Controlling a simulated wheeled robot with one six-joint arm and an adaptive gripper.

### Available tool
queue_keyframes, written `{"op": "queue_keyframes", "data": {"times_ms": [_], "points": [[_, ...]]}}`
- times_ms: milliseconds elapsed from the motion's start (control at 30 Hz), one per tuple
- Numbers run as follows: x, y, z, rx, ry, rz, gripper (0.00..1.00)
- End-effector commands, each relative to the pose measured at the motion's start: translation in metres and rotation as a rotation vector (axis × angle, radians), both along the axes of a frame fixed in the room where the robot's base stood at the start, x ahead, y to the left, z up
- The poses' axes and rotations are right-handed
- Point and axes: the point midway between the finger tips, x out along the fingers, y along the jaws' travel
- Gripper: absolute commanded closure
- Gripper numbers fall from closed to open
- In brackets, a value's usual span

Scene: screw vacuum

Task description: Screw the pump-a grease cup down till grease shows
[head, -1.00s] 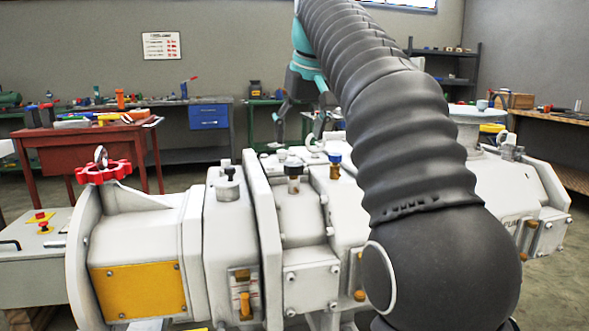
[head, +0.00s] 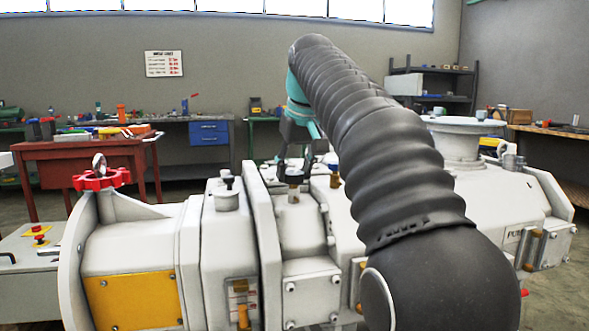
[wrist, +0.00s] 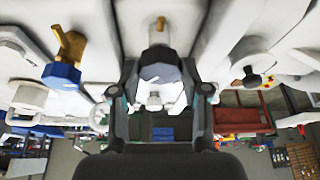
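A dark-capped grease cup on a brass stem (head: 294,193) stands upright on the white pump casing (head: 303,226). Its faceted dark cap shows in the wrist view (wrist: 160,68). My gripper (head: 294,172) is at this cap, and in the wrist view its fingers (wrist: 160,82) lie on either side of it. They look open, with a narrow gap beside the cap; contact cannot be made out. A second, blue-capped cup (head: 334,170) stands to the right on the casing, partly beside my arm; it shows large in the wrist view (wrist: 62,74). I cannot make out any grease.
A red handwheel (head: 102,179) and a black-knobbed fitting (head: 227,194) stand to the left on the machine. A wide white flange (head: 462,126) rises at the right. A red workbench (head: 85,145) stands behind. My arm hides part of the casing.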

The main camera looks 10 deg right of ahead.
Motion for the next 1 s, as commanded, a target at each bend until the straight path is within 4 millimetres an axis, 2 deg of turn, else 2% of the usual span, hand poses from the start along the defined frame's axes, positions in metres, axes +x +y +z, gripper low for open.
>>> {"op": "queue_keyframes", "data": {"times_ms": [33, 100, 367, 567, 1000], "points": [[0.0001, -0.0001, -0.0003, 0.0, 0.001, 0.0, 0.76], [0.0001, -0.0001, -0.0004, 0.0, 0.001, 0.0, 0.89], [-0.0001, 0.0005, 0.0004, 0.001, 0.002, -0.021, 0.89], [0.0, 0.0011, 0.0019, 0.0, 0.004, -0.105, 0.89], [0.0005, 0.0034, 0.0042, -0.002, 0.004, -0.486, 0.89]]}}
